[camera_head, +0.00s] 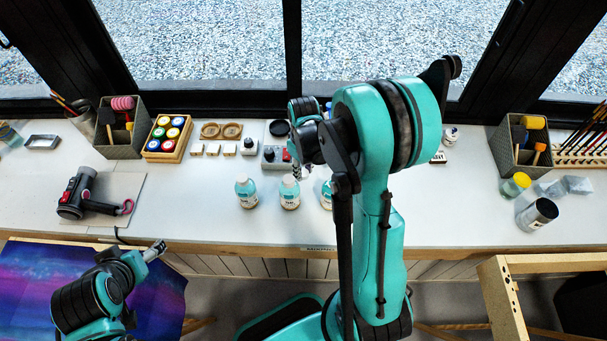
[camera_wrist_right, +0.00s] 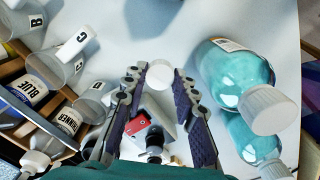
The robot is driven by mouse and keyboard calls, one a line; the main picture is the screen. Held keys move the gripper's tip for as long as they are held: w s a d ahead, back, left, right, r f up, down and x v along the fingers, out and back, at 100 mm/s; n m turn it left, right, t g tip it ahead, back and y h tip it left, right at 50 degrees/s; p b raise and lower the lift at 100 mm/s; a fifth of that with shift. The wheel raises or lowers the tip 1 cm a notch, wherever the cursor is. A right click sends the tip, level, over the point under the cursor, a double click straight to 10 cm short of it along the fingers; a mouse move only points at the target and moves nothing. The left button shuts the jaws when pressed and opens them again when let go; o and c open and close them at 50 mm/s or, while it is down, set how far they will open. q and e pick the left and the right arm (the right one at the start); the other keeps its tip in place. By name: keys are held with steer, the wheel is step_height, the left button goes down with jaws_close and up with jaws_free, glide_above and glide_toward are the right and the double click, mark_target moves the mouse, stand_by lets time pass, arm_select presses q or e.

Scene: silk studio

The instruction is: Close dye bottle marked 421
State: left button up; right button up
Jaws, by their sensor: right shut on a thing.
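Small teal dye bottles with white labels stand in a row on the white table: a left one (camera_head: 246,194), a middle one (camera_head: 289,194) and a right one (camera_head: 326,196) partly behind my right arm. I cannot read which is marked 421. Two teal bottles with white caps (camera_wrist_right: 268,110) fill the right of the right wrist view. My right gripper (camera_head: 299,172) is above the middle bottle; in the right wrist view its fingers are closed on a small round white cap (camera_wrist_right: 159,75). My left gripper (camera_head: 157,249) is low at the left, away from the bottles, its jaws unclear.
Behind the bottles are a grey device with a red part (camera_head: 272,156), wooden dishes (camera_head: 221,131) and a crate of colored lids (camera_head: 166,136). A dark hand tool (camera_head: 78,195) lies left. A jar with a yellow lid (camera_head: 516,185) and a dark-topped jar (camera_head: 538,214) are right.

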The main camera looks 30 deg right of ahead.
mark_target(303, 173)
step_height(303, 173, up, 5)
steer(key=shift+r+p, duration=0.2)
steer(key=shift+p, duration=0.35)
